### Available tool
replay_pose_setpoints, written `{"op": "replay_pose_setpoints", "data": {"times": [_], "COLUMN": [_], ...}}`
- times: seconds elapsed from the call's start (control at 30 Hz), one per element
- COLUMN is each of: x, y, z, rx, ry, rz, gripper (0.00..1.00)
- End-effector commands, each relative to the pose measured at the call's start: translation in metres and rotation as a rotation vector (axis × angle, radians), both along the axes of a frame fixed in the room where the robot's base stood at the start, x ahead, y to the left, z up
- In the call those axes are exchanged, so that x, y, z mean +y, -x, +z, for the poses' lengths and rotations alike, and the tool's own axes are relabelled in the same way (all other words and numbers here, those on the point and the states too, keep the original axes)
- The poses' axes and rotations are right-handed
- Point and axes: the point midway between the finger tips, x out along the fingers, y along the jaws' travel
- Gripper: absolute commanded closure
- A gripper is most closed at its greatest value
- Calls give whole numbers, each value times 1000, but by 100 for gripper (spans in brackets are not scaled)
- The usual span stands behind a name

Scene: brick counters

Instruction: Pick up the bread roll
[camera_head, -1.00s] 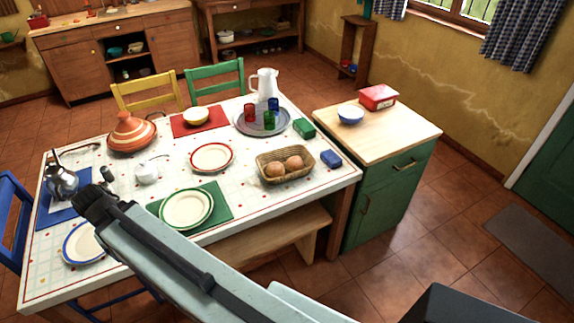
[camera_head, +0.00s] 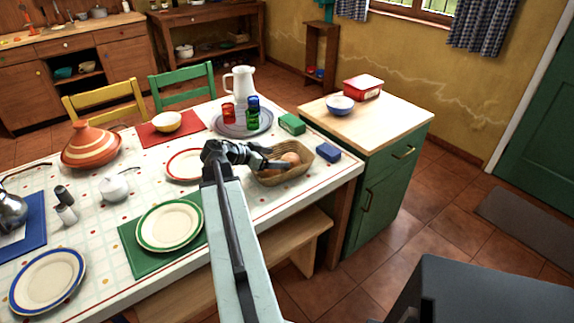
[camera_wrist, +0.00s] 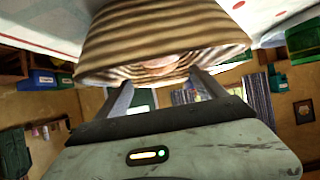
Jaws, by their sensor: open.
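A round brown bread roll (camera_head: 291,158) sits in the wicker basket (camera_head: 296,176) near the table's right end. A second roll in the basket is mostly hidden behind my gripper in the head view. My gripper (camera_head: 272,162) is open and reaches over the basket's left side. In the wrist view, the ribbed basket (camera_wrist: 160,30) fills the top middle, and part of a roll (camera_wrist: 160,63) shows inside its rim. The two fingers of my gripper (camera_wrist: 164,84) stand apart, pointing toward the basket, with nothing visibly held between them.
A tray (camera_head: 262,127) with cups and a white pitcher (camera_head: 239,83) are behind. A red-rimmed plate (camera_head: 180,165) lies left. A green cabinet (camera_head: 385,165) stands right of the table.

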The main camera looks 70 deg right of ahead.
Motion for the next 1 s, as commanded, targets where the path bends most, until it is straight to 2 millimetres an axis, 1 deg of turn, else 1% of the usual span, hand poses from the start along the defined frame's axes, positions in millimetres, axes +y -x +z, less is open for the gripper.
{"op": "replay_pose_setpoints", "data": {"times": [0.03, 0.1, 0.23, 0.33, 0.53, 0.6, 0.77, 0.8, 0.87, 0.9, 0.97, 1.0], "x": [-5, -11, -12, -19, -44, -48, -48, -47, -47, -47, -47, -47], "y": [2, 5, 5, 10, 26, 29, 29, 29, 29, 29, 28, 28], "z": [-7, -11, -11, -17, -36, -37, -35, -35, -35, -35, -35, -35], "rx": [0, 0, 1, 0, 1, 0, 1, 0, 1, 1, 0, 0], "ry": [0, 0, -2, -1, -2, -1, -2, -2, -2, -2, -2, -1], "rz": [0, 4, 8, 6, 8, 9, 10, 10, 10, 10, 10, 11], "gripper": [20, 20, 20, 20, 20, 20, 20, 22, 39, 50, 67, 70]}}
